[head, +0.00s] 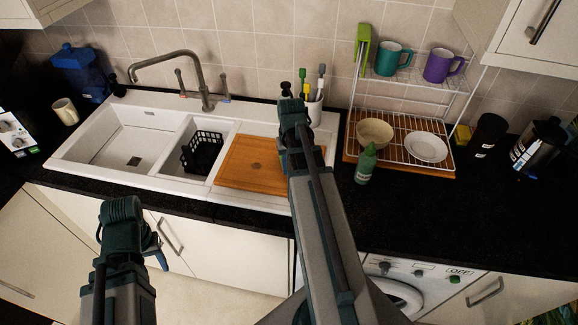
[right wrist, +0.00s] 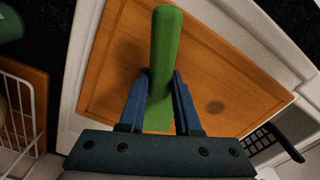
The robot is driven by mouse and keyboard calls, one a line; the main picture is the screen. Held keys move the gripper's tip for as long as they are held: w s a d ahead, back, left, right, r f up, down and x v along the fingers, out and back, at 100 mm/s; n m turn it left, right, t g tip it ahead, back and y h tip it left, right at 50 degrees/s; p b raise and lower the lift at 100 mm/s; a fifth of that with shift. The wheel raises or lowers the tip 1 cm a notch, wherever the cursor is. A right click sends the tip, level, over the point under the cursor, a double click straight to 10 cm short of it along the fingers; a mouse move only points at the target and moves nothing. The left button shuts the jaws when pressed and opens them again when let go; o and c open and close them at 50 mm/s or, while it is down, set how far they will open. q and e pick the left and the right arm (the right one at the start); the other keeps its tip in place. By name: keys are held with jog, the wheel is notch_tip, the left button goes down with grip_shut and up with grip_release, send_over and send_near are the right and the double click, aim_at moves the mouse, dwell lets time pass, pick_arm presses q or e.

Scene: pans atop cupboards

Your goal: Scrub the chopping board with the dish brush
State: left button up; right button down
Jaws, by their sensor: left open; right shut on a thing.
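The wooden chopping board (head: 240,165) lies on the drainer side of the white sink unit in the head view. It also fills much of the right wrist view (right wrist: 225,65). My right gripper (right wrist: 160,78) is shut on a green handled thing, seemingly the dish brush (right wrist: 166,40), above the board. No bristles can be made out, and I cannot tell whether it touches the board. In the head view my right arm hides the held brush and the board's right part. My left gripper (head: 155,250) is open and empty in front of the cupboards, low and left of the board.
A holder (head: 314,112) with several brushes stands behind the board. A black basket (head: 202,152) sits in the small basin. To the right are a green bottle (head: 366,164) and a dish rack (head: 408,132). The dark worktop (head: 440,215) is clear at front right.

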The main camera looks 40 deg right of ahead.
jog(key=shift+w+a+r, duration=0.1)
jog(key=shift+w+a, duration=0.6)
jog(key=shift+w, duration=0.2)
jog(key=shift+w+a, duration=0.7)
jog(key=shift+w, duration=0.15)
jog(key=shift+a, duration=0.1)
jog(key=shift+w, duration=0.1)
jog(key=shift+w+a, duration=1.55)
jog(key=shift+w, duration=0.05)
jog(key=shift+w+a, duration=0.25)
jog(key=shift+w, duration=0.15)
notch_tip(320, 180, up, 5)
jog(key=p, duration=0.5)
